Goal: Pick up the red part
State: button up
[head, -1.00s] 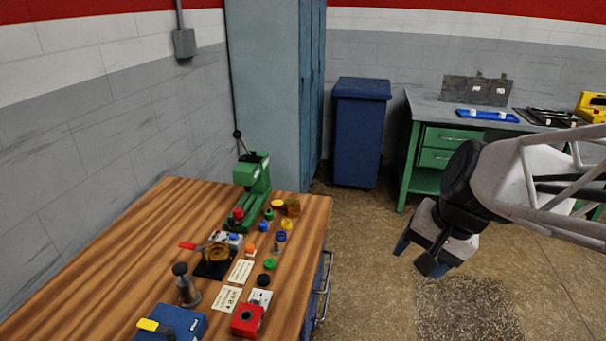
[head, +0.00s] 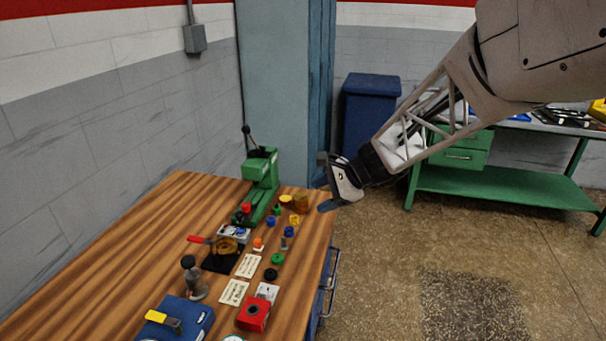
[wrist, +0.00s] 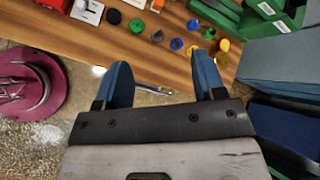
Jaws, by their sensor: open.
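Small red pieces (head: 241,213) sit at the foot of the green press (head: 262,180) on the wooden bench in the head view. A larger red box (head: 254,314) with a dark round spot stands at the bench's front right. I cannot tell which is the red part. My gripper (head: 324,184) is open and empty, above the bench's far right edge, to the right of the press. In the wrist view my gripper's blue fingers (wrist: 161,68) are wide apart with nothing between them. The red box shows only partly at the top left of the wrist view (wrist: 53,4).
Several small coloured parts, including a green one (head: 277,258) and a black one (head: 270,274), lie along the right side of the wooden bench (head: 130,260). A blue box (head: 185,318), a tamper (head: 192,280) and white cards (head: 248,266) lie nearby. The bench's left side is clear.

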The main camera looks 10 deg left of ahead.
jog(key=w+a+f+m+y, duration=0.25)
jog(key=w+a+f, duration=0.3)
jog(key=a, duration=0.35)
jog(key=m+t+y, duration=0.1)
jog(key=m+y, duration=0.1)
jog(key=m, duration=0.4)
send_near(248, 205)
jog(key=shift+w+a+r+h, duration=0.1)
jog(key=shift+a+r+h, duration=0.1)
jog(key=shift+a, duration=0.35)
jog(key=shift+w+a+r+h, duration=0.1)
jog(key=shift+a+r, duration=0.15)
jog(key=shift+a, duration=0.3)
jog(key=shift+x, duration=1.25)
jog(key=shift+a, duration=0.1)
jog(key=shift+x, duration=2.5)
jog(key=shift+s, duration=0.1)
